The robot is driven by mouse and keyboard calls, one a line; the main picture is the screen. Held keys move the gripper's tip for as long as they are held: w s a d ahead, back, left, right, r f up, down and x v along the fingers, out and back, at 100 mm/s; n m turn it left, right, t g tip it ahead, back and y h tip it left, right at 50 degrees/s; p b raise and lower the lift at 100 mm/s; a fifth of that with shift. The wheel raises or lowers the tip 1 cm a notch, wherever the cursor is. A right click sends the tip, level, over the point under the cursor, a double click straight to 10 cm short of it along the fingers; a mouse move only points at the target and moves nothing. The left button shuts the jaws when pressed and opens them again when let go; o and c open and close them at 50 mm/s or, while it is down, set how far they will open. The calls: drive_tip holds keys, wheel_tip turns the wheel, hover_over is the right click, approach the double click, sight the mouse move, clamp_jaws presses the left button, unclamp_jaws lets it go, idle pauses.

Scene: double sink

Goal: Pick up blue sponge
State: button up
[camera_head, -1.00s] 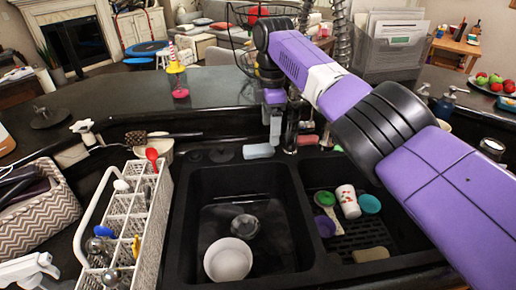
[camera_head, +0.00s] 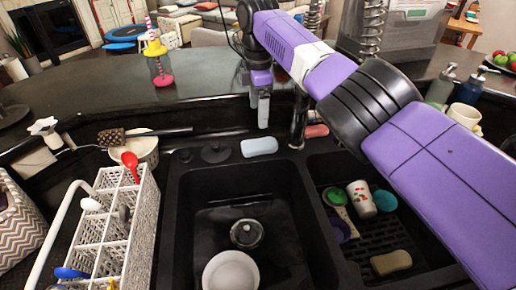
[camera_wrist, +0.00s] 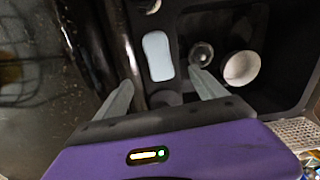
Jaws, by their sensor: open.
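The blue sponge (camera_head: 259,146), pale blue with rounded ends, lies flat on the back ledge of the left sink basin. In the wrist view the sponge (camera_wrist: 158,56) lies ahead of the fingertips, between the lines of the two fingers. My gripper (camera_head: 259,111) hangs above and behind the sponge in the head view, its fingers pointing down. In the wrist view my gripper (camera_wrist: 160,84) has its two grey fingers spread apart with nothing between them. It does not appear to touch the sponge.
The left basin holds a white bowl (camera_head: 231,272) and a drain. The right basin holds a patterned cup (camera_head: 361,199), a tan sponge (camera_head: 391,262) and small lids. The faucet (camera_head: 299,118) stands right of the sponge. A white utensil basket (camera_head: 110,230) stands at left.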

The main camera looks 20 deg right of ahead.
drive_tip(key=b, duration=0.4)
hover_over(260, 144)
drive_tip(key=f, duration=0.4)
drive_tip(key=shift+w+a+f, duration=0.2)
drive_tip(key=shift+a+f, duration=0.05)
drive_tip(key=shift+f, duration=0.15)
drive_tip(key=shift+s+d+f+p, duration=0.15)
drive_tip(key=shift+f+p, duration=0.25)
drive_tip(key=shift+f, duration=1.5)
drive_tip(key=shift+s+f+p, duration=0.15)
drive_tip(key=shift+f+p, duration=0.25)
drive_tip(key=shift+f, duration=1.5)
drive_tip(key=c, duration=1.6)
drive_tip(key=shift+o, duration=0.2)
drive_tip(key=shift+r, duration=0.1)
wheel_tip(260, 144, up, 18)
drive_tip(key=b, duration=0.1)
